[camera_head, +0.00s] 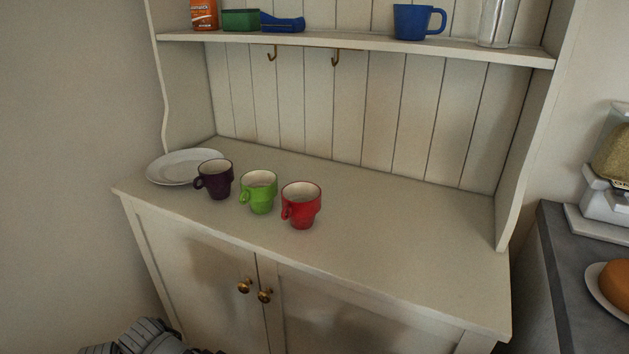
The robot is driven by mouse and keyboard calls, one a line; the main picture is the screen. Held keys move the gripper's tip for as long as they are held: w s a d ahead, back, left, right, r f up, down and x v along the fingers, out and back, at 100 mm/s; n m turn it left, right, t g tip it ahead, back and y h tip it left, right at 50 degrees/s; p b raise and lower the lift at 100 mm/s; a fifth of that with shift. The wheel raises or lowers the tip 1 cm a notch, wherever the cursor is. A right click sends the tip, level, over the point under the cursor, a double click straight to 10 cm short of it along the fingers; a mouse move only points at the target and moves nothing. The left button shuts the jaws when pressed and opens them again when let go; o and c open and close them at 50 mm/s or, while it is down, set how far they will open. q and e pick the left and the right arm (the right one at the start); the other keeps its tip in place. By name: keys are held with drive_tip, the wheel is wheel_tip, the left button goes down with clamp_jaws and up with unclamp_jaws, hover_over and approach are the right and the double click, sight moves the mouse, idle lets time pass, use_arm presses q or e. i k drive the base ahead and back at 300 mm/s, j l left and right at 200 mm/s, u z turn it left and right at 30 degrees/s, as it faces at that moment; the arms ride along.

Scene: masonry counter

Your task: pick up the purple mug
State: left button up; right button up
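The dark purple mug (220,184) stands upright on the cream cabinet top (400,227), towards its left side. Its inside is pale, and its handle points left, towards the front. It is the leftmost in a row of three mugs. It overlaps the right edge of the white plate in the picture; I cannot tell whether they touch. No gripper is seen at the mug.
A green mug (261,194) stands close to the right of the purple one, then a red mug (305,207). A white plate (165,172) lies behind left. A shelf (340,41) overhangs the back, with hooks under it. The cabinet top's right half is clear.

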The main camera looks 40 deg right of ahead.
sight(218, 175)
drive_tip(key=k+z, duration=0.15)
drive_tip(key=z, duration=0.65)
drive_tip(key=k+j+z, duration=0.2)
drive_tip(key=i+j, duration=0.05)
drive_tip(key=j, duration=0.05)
